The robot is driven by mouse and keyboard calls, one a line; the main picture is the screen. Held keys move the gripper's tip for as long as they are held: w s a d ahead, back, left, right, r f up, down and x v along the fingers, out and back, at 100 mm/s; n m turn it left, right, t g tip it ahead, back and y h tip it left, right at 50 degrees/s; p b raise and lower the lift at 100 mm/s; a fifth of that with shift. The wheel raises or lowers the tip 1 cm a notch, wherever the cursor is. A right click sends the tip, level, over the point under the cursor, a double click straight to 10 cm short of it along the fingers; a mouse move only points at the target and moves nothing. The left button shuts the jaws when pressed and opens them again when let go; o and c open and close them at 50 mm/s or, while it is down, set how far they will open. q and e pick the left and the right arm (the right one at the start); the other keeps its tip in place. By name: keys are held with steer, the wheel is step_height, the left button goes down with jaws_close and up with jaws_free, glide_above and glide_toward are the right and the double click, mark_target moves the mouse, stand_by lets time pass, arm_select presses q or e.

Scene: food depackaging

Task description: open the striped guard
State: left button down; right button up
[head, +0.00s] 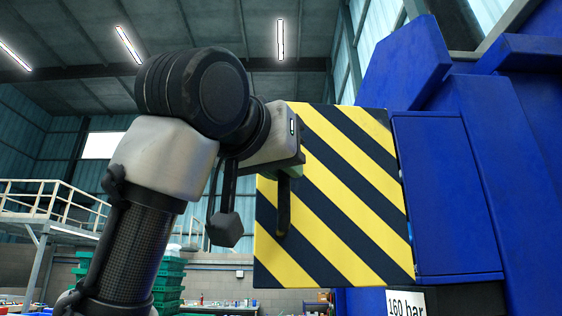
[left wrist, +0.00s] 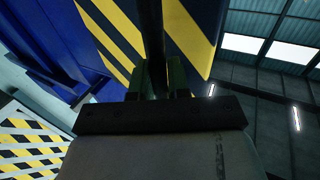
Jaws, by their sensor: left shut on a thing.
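The striped guard (head: 335,200) is a flat yellow and black panel. In the head view its right edge is beside the blue machine body, and the panel reaches out to the left of it. A dark upright handle bar (head: 283,215) stands on its face near the left side. My left gripper (head: 286,172) is at the top of this bar and shut on it. In the left wrist view the dark bar (left wrist: 151,30) passes between the fingers (left wrist: 157,78), with the striped face (left wrist: 195,35) close behind. My right gripper is not in view.
The blue machine (head: 440,190) fills the right side, with a "160 bar" label (head: 406,303) low down. Green crates (head: 168,280) are stacked behind my left arm. A railed platform (head: 45,205) stands at the far left. Open room shows left of the guard.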

arm_select(q)
steer(key=c, duration=1.3)
jaws_free()
steer(key=shift+o, duration=1)
steer(key=shift+d, duration=0.15)
steer(key=shift+s, duration=0.25)
steer(key=b+v, duration=0.4)
steer(key=v, duration=0.6)
steer(key=shift+s+b, duration=0.2)
steer(key=shift+b, duration=0.2)
